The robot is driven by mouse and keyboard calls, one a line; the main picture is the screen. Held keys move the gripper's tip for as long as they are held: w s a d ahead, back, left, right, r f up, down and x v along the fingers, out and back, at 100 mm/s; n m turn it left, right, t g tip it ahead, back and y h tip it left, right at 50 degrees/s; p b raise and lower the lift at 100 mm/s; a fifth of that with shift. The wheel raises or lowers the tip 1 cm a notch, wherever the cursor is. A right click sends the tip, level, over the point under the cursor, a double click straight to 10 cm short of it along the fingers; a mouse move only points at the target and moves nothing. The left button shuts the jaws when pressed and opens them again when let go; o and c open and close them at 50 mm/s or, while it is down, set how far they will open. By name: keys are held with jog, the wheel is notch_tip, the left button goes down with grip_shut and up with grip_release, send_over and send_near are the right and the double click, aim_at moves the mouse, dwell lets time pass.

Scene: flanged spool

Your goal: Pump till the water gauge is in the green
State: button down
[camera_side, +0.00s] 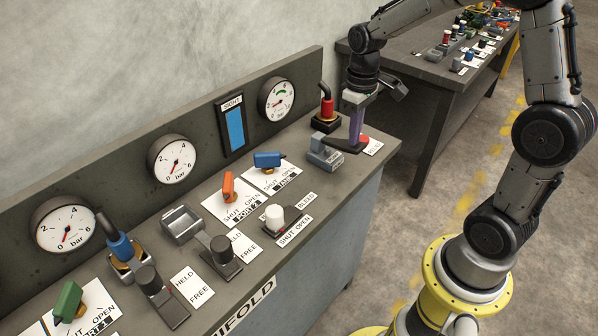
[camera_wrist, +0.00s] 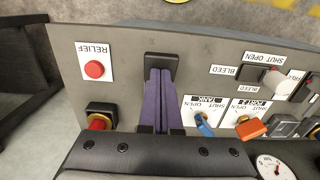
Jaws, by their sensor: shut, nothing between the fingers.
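The gauge with a green band (camera_side: 276,99) is at the right of the back panel in the side view. Its needle seems to sit below the band; it is too small to read exactly. My gripper (camera_side: 354,142) is shut and empty, its purple fingers pointing down at a black paddle (camera_side: 342,146) beside a grey block (camera_side: 322,153). In the wrist view the fingertips (camera_wrist: 160,72) overlap the paddle; I cannot tell whether they touch. A red pump-like handle (camera_side: 327,107) with a black grip stands behind. A blue one (camera_side: 120,246) stands far left.
A red RELIEF button (camera_wrist: 94,69) is close beside the fingers. Orange (camera_side: 228,187) and blue (camera_side: 267,159) valve levers, a white-knobbed bleed valve (camera_side: 274,217) and a blue sight glass (camera_side: 235,128) are to the left. Another bench (camera_side: 425,65) stands behind.

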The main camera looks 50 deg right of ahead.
jog(key=shift+f, duration=1.85)
jog(key=shift+r, duration=4.1)
jog(key=shift+a+r, duration=0.1)
jog(key=shift+a, duration=0.05)
jog(key=s+a+r+n+t, duration=0.1)
jog(key=s+a+r+t, duration=0.15)
jog(key=r, duration=0.35)
jog(key=s+a+m+t, duration=0.1)
jog(key=s+a+t, duration=0.2)
jog(key=s, duration=1.2)
jog(key=a, duration=0.3)
jog(key=shift+f, duration=0.2)
